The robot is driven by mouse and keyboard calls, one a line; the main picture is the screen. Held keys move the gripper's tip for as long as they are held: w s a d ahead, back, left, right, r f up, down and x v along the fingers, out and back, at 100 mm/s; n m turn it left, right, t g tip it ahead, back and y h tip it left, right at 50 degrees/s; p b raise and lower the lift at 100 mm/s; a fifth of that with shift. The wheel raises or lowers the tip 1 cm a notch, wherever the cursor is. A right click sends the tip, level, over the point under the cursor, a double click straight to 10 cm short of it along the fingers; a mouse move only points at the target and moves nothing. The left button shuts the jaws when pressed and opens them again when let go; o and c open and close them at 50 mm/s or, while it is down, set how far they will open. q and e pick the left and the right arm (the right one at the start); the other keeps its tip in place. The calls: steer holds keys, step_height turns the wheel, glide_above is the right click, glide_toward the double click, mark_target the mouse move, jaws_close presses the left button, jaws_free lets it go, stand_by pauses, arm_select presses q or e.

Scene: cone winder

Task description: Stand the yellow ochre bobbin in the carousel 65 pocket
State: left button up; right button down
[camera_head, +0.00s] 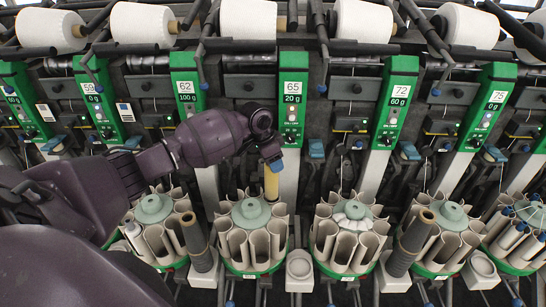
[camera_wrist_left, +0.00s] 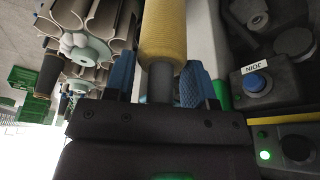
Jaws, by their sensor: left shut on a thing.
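My left gripper (camera_head: 272,158) is shut on the yellow ochre bobbin (camera_head: 271,183). The bobbin hangs upright below the fingers, at the back right of the carousel under label 65 (camera_head: 252,265). Its lower end is close to the back pockets; I cannot tell whether it is inside one. In the left wrist view, the blue fingers (camera_wrist_left: 160,88) close on the bobbin's bare grey tube end, and the yellow yarn (camera_wrist_left: 166,30) extends away from them. The carousel's visible front pockets look empty, around a pale green hub (camera_head: 251,212). My right gripper is not in view.
Similar carousels stand on both sides, under labels 62 (camera_head: 186,86) and 72 (camera_head: 321,88). A dark cone-shaped tube (camera_head: 195,240) stands left of carousel 65. A box with a blue button marked JOIN (camera_wrist_left: 256,82) is close to the right of the gripper in the wrist view.

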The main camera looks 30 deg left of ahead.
mark_target(273, 190)
arm_select(q)
steer(key=shift+f, duration=1.2)
steer(key=shift+f+b, duration=0.8)
steer(key=shift+f, duration=1.35)
steer(key=shift+f+b, duration=0.9)
steer(key=shift+f, duration=1.35)
steer(key=shift+f+b, duration=0.35)
steer(key=shift+f, duration=0.45)
steer(key=o, duration=0.9)
